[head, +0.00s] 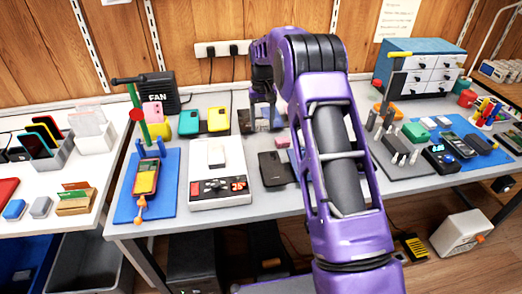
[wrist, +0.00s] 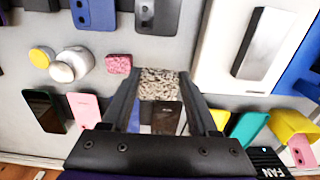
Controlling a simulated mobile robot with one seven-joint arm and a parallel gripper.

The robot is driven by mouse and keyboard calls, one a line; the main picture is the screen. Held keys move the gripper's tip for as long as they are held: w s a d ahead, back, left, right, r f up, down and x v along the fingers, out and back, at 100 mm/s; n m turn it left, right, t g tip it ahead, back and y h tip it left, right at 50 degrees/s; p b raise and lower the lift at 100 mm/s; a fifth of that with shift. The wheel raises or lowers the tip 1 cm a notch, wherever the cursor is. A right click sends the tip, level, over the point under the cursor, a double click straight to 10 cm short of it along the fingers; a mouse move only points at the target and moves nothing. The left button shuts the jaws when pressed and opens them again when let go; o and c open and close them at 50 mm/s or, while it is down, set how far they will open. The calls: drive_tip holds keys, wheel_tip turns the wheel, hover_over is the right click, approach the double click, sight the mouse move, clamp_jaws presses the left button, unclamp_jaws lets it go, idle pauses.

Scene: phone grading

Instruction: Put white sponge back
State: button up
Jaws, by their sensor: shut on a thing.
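My gripper (wrist: 160,88) is shut on a pale, dark-speckled block, which looks like the white sponge (wrist: 160,82), held between its fingertips in the wrist view. In the head view my gripper (head: 262,95) hangs over the back middle of the grey table, and the sponge cannot be made out there. A small pink sponge (wrist: 119,64) lies on the table beside the held one in the wrist view. It also shows in the head view (head: 282,142), nearer the front than my gripper.
Dark phones (head: 270,168) lie in front of my gripper. A white device (head: 216,185) with a red display stands to the left. Yellow and teal phones (head: 218,120) and a black FAN box (head: 158,92) stand at the back left. A white round container (wrist: 72,65) stands near the pink sponge.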

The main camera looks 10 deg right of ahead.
sight(262, 121)
drive_tip(key=shift+w, duration=0.8)
wheel_tip(262, 121, down, 10)
drive_tip(key=shift+r+b, duration=0.2)
drive_tip(key=shift+b, duration=0.6)
drive_tip(key=shift+f, duration=0.15)
drive_tip(key=o, duration=1.3)
wheel_tip(262, 121, up, 12)
drive_tip(key=shift+r+p, duration=0.2)
drive_tip(key=shift+p, duration=0.6)
drive_tip(key=shift+w, duration=0.1)
